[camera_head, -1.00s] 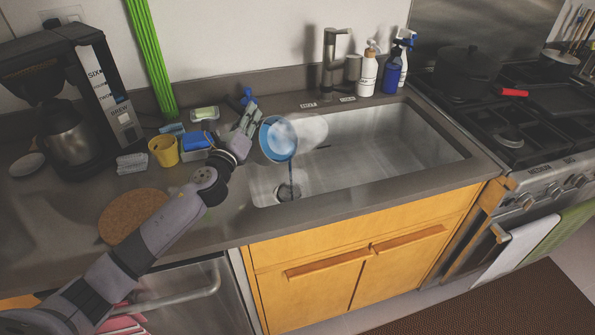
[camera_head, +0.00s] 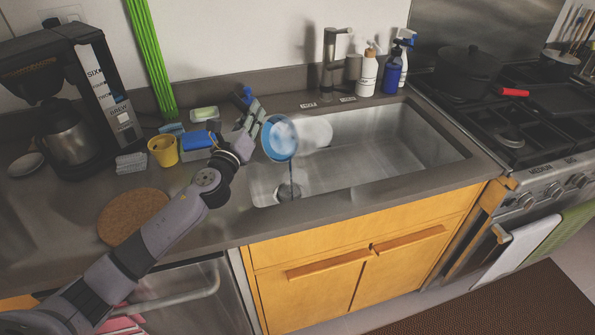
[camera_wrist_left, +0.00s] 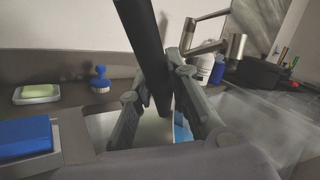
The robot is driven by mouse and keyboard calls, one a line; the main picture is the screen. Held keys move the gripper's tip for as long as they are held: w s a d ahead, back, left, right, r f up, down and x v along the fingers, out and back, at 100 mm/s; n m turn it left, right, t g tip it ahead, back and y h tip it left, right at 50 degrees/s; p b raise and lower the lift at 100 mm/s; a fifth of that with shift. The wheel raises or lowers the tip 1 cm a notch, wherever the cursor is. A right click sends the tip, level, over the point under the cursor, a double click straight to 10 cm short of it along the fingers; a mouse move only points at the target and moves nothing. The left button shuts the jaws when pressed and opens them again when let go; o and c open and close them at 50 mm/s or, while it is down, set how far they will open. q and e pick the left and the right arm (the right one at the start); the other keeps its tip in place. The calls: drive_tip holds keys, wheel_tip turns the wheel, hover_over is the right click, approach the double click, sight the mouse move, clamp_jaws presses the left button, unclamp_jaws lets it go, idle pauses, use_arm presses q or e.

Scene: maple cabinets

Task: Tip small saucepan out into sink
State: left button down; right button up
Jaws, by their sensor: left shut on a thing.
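The small saucepan (camera_head: 279,138), blue-rimmed with a pale inside, is tilted on its side over the left end of the sink (camera_head: 385,150), its opening facing the camera. My left gripper (camera_head: 252,117) is at its left side. In the left wrist view, my left gripper (camera_wrist_left: 160,100) is shut around a dark bar-like handle (camera_wrist_left: 147,50), with a bit of blue pan (camera_wrist_left: 182,129) behind the fingers. A thin dark streak runs from the pan's lower edge towards the drain (camera_head: 288,191); I cannot tell whether it is liquid. My right gripper is not in view.
The faucet (camera_head: 330,62) stands behind the sink, with soap bottles (camera_head: 367,74) to its right. The sink's right side is clear.

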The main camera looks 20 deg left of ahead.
use_arm(q)
drive_tip(key=shift+s+d+r+m+t+h+b, duration=0.15)
drive_tip(key=shift+s+d+r+m+b, duration=0.1)
drive_tip(key=shift+d+m, duration=0.25)
drive_tip(key=shift+s+d+r+m+t+h+b, duration=0.15)
drive_tip(key=shift+d+r+m+t+b, duration=0.1)
drive_tip(key=shift+d+m, duration=0.25)
drive_tip(key=shift+s+d+r+m+t+h+b, duration=0.1)
drive_tip(key=shift+s+d+r+m+b, duration=0.15)
drive_tip(key=shift+d+m, duration=0.25)
idle(0.5)
drive_tip(key=shift+d, duration=0.15)
drive_tip(key=shift+s+d+r+m, duration=0.1)
drive_tip(key=shift+s+d+m, duration=0.05)
drive_tip(key=shift+d+m, duration=0.2)
drive_tip(key=shift+s+d, duration=0.1)
drive_tip(key=shift+d, duration=0.15)
drive_tip(key=shift+s+d+r+m+h, duration=0.2)
drive_tip(key=shift+d+m+h, duration=0.2)
drive_tip(key=shift+d+m, duration=0.2)
drive_tip(key=shift+s+d, duration=0.15)
drive_tip(key=shift+d, duration=0.2)
drive_tip(key=shift+s+d+m+t+h+b, duration=0.2)
drive_tip(key=shift+d+m+h, duration=0.15)
drive_tip(key=shift+d+m, duration=0.25)
drive_tip(key=shift+s+d+m+t+h+b, duration=0.2)
drive_tip(key=shift+d+m+h, duration=0.2)
drive_tip(key=shift+m, duration=0.25)
